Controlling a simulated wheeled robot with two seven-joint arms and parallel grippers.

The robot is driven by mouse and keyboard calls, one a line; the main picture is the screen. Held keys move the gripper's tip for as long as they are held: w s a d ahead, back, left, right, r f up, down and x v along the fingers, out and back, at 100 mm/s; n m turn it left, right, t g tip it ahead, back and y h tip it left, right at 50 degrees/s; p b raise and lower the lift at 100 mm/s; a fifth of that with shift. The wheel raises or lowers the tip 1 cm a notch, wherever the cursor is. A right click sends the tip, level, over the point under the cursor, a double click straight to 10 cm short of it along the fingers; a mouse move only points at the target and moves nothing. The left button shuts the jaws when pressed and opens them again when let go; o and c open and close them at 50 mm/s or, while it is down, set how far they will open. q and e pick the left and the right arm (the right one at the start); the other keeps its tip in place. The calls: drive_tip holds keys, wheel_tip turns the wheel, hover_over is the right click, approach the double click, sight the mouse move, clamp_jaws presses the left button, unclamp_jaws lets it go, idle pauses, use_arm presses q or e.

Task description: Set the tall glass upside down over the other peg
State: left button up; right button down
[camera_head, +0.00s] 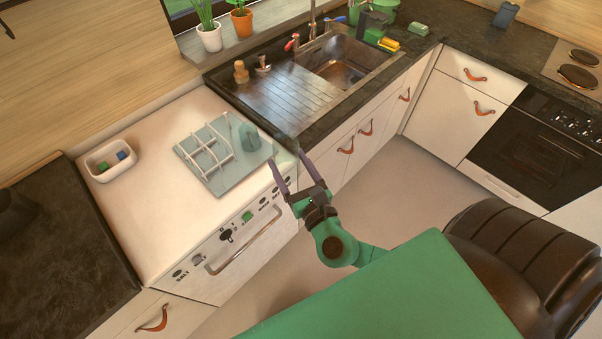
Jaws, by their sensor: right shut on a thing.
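A pale blue-grey drying rack (229,181) with white bars lies on the white top of the appliance. A translucent, greenish glass (249,136) stands at the rack's right back corner and seems to cover a peg there. My right gripper (285,156) is in front of and to the right of the rack, past the appliance's edge. Its fingers are shut on a faint see-through thing (286,163), which looks like the tall glass; its outline and which way up it is are hard to tell. My left gripper is out of view.
The white top before the rack is bare.

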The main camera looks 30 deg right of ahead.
drive_tip(key=w+a+f+b, duration=0.1)
drive_tip(key=w+b, duration=0.3)
drive_tip(key=w, duration=0.9)
drive_tip(key=w+a+f+b, duration=0.1)
drive_tip(key=w+b, duration=0.3)
drive_tip(key=w, duration=0.9)
drive_tip(key=shift+a+f, duration=0.4)
drive_tip(key=shift+f, duration=0.2)
drive_tip(key=w+a+b, duration=0.4)
drive_tip(key=w+b, duration=0.8)
drive_tip(key=b, duration=0.2)
drive_tip(key=shift+a+b, duration=0.15)
drive_tip(key=shift+b, duration=0.25)
